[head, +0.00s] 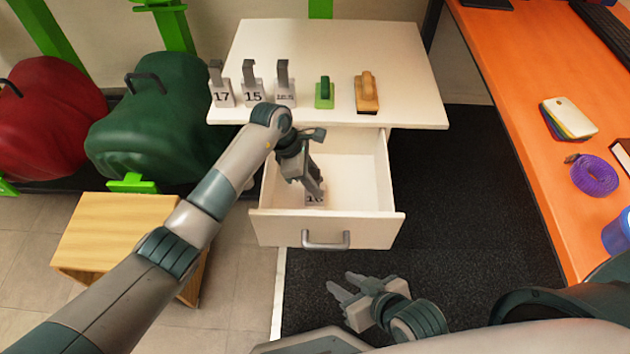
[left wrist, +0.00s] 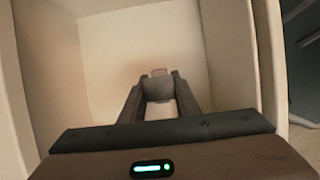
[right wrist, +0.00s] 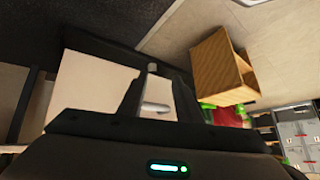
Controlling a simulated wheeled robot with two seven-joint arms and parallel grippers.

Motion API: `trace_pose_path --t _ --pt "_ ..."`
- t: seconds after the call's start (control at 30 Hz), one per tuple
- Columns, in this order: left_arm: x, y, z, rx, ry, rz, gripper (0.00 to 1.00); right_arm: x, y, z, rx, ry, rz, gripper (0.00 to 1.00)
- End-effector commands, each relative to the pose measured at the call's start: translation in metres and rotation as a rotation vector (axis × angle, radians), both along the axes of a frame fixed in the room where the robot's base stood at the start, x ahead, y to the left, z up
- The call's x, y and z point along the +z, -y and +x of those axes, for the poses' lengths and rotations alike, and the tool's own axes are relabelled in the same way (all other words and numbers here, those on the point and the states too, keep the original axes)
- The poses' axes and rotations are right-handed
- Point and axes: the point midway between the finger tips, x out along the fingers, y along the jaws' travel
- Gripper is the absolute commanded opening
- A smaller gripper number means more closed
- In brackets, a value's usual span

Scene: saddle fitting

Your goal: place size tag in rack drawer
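In the left wrist view, the left fingers (left wrist: 159,80) stand apart, with a small pale piece (left wrist: 160,72), seemingly part of the tag, between or just beyond the tips. Contact cannot be told. My right gripper (head: 343,284) is open and empty in front of the drawer, over the dark mat.
A wooden stool (head: 110,225) is left. An orange bench (head: 520,60) is right.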

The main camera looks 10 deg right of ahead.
Motion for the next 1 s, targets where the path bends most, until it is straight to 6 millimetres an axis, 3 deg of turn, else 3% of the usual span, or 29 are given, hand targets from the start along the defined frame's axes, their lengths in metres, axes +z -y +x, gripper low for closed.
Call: trace_pose_path --t 0.03,0.07,0.57,0.77,1.0 --pt "0.000 0.000 0.000 0.000 0.000 0.000 0.40 0.001 -0.001 0.000 0.001 0.004 0.003 0.31" --pt "0.000 0.000 0.000 0.000 0.000 0.000 0.47 0.001 -0.001 0.000 0.001 0.004 0.003 0.31" --pt "0.005 -0.001 0.000 0.001 0.000 0.000 0.47 0.002 0.001 -0.003 0.003 -0.014 -0.007 0.31" --pt "0.027 -0.010 0.004 0.001 0.003 0.000 0.47 -0.001 0.005 -0.006 0.003 -0.036 -0.019 0.31" --pt "0.067 -0.026 0.009 0.000 0.003 0.001 0.47 -0.003 0.009 -0.008 0.002 -0.058 -0.035 0.31"
